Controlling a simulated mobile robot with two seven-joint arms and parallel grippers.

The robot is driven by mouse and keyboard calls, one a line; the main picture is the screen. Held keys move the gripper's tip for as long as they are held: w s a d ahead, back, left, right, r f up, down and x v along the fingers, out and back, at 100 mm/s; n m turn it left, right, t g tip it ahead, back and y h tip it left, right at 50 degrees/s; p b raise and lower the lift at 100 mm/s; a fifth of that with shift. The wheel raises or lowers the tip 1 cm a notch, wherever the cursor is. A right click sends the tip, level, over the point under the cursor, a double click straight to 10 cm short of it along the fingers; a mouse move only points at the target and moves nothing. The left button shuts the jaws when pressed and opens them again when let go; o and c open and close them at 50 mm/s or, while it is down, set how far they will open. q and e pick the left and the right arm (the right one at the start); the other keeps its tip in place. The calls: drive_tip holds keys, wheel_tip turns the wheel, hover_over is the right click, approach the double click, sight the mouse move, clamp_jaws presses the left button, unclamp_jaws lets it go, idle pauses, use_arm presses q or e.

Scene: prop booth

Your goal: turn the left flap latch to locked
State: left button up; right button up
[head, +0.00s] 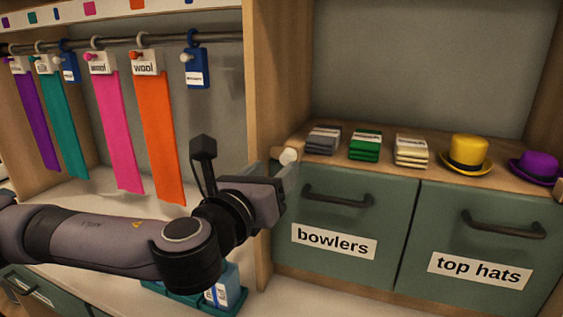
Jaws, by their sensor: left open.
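The left flap (338,237) is a green front labelled "bowlers" with a dark bar handle. At its top left corner a pale round knob (289,156) shows, which looks like its latch. Its turned position cannot be made out. My left gripper (284,174) is open, its fingers pointing toward the knob and just below it. Whether they touch it or stand around it I cannot tell, as the gripper's body hides part of this corner. My right gripper is not in view.
A second green flap (470,265) labelled "top hats" is on the right. Folded cloth stacks, a yellow hat (467,154) and a purple hat (535,167) stand on the shelf above. Coloured scarves hang from a rail at left. A green tray (232,300) with boxes lies below my arm.

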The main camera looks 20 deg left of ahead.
sight(285, 161)
use_arm(q)
drive_tip(key=shift+w+d, duration=0.2)
drive_tip(key=shift+w, duration=1.85)
clamp_jaws()
